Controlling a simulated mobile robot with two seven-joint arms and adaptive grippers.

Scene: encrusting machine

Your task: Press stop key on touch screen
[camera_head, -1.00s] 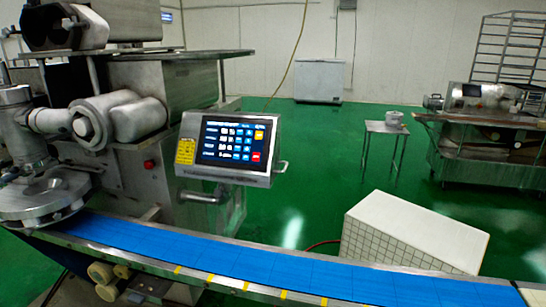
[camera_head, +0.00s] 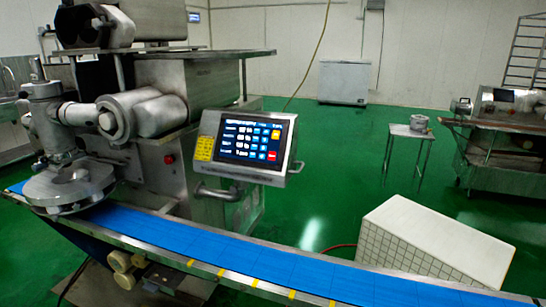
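The touch screen (camera_head: 254,138) is lit, in a metal housing on the side of the encrusting machine (camera_head: 165,90). It shows rows of pale text, several blue keys and an orange key at the upper right. A red key (camera_head: 272,156) sits at the screen's lower right; its label is too small to read. A yellow label (camera_head: 204,148) is on the housing left of the screen. Neither of my grippers is in view, and nothing covers the screen.
A blue conveyor belt (camera_head: 230,252) runs across the front, below the screen. A white box (camera_head: 440,238) stands on the green floor beyond the belt, at right. A small metal table (camera_head: 409,133) and a white chest (camera_head: 343,82) stand farther back. Open floor lies behind the screen.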

